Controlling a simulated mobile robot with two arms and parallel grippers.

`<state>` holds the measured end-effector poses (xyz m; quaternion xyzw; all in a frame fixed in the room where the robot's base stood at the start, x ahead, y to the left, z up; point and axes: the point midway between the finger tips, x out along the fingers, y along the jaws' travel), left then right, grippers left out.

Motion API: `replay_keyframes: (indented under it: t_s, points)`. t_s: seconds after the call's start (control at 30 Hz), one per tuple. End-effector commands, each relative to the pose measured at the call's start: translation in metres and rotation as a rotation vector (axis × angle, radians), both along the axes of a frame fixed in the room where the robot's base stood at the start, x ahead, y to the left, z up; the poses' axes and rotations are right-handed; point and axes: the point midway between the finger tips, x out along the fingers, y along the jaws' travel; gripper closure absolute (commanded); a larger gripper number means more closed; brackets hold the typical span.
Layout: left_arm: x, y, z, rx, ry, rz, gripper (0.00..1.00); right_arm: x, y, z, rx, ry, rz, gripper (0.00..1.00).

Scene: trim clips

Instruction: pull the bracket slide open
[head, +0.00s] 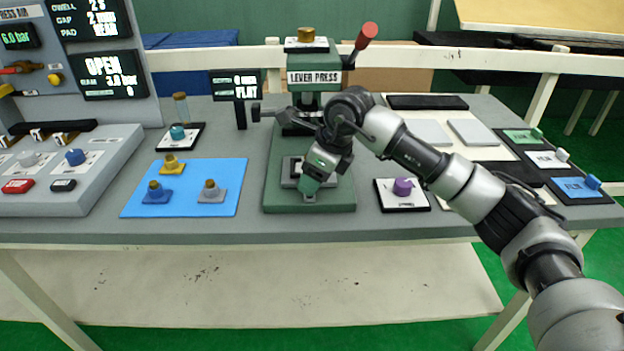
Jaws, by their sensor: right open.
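The green lever press (280,150) stands at the middle of the bench, with a red-knobbed lever at its top right. On its base is a grey bracket slide (290,168), partly hidden behind my right gripper. A small light-grey tab (310,198) shows at the slide's front, just below the gripper tips. My right gripper (308,187) is open and points down over the front of the slide, close to the tab. I cannot tell whether it touches the tab. My left gripper is out of view.
A blue mat (228,182) with several brass-topped clips lies left of the press. A purple knob on a white pad (402,195) is close on the right. A grey control box (100,170) stands at the far left. Labelled pads (575,188) fill the right end.

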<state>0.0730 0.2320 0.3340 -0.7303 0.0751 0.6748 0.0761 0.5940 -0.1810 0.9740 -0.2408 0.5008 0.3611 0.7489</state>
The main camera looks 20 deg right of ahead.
Motion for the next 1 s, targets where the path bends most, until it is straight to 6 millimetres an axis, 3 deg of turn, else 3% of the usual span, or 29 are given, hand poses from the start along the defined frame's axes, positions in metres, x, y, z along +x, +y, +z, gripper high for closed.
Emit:
replay_keyframes:
  t_s: [0.3,0.43,0.63,1.0]
  points:
    - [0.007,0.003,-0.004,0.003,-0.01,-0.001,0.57,-0.015,-0.02,0.059,0.0,-0.004,0.0,0.44]
    - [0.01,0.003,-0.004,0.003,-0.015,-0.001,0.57,-0.019,-0.025,0.077,-0.001,-0.002,0.0,0.44]
    - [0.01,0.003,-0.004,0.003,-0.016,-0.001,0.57,-0.022,-0.029,0.087,-0.001,0.001,0.0,0.44]
    - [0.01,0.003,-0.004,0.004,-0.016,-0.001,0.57,-0.022,-0.029,0.087,-0.001,0.0,0.001,0.44]
